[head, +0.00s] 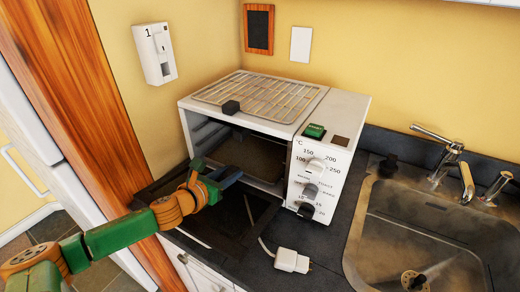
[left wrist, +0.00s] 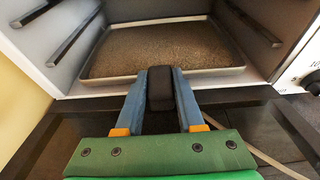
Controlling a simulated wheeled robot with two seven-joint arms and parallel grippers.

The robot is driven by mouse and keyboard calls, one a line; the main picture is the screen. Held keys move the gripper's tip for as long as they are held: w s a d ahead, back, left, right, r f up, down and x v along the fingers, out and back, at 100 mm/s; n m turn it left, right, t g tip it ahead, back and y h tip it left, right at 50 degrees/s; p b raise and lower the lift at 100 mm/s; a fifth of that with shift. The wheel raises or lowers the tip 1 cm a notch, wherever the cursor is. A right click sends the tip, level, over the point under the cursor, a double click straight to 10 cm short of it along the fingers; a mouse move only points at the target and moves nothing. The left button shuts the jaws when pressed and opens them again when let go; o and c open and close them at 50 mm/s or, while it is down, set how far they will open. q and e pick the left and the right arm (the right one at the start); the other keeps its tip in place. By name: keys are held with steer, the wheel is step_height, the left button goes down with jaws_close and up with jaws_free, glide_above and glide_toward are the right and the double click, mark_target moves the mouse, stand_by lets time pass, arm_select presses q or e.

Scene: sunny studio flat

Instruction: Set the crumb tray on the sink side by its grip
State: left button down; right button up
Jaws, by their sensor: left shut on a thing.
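The crumb tray (head: 245,154) is a shallow pan with a pale metal rim and a brown, speckled floor. It lies inside the open toaster oven (head: 345,110), and it also shows in the left wrist view (left wrist: 160,48). Its dark block-shaped grip (left wrist: 160,88) sticks out at the front. My left gripper (head: 231,174) is at the oven mouth, its blue fingers shut on that grip from both sides. The sink (head: 415,225) is at the right, with dark worktop (head: 335,240) between it and the oven. My right gripper is not in view.
The oven door (head: 245,212) hangs open and flat below my left gripper. A wire rack (head: 250,90) with a dark block lies on the oven top. A white plug (head: 291,260) with its cord lies on the worktop in front. A faucet (head: 450,155) stands behind the sink.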

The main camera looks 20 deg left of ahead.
arm_select(q)
steer(key=shift+s, duration=0.5)
steer(key=p+v, duration=0.1)
steer(key=v, duration=0.2)
steer(key=shift+s+r+p, duration=0.1)
steer(key=shift+s+p, duration=0.1)
steer(key=shift+p, duration=0.15)
steer(key=shift+p+v, duration=0.8)
steer(key=shift+p, duration=0.05)
steer(key=shift+s+r+p, duration=0.2)
steer(key=shift+s+p, duration=0.45)
steer(key=shift+s+a, duration=0.1)
steer(key=shift+s, duration=0.05)
steer(key=shift+f, duration=0.15)
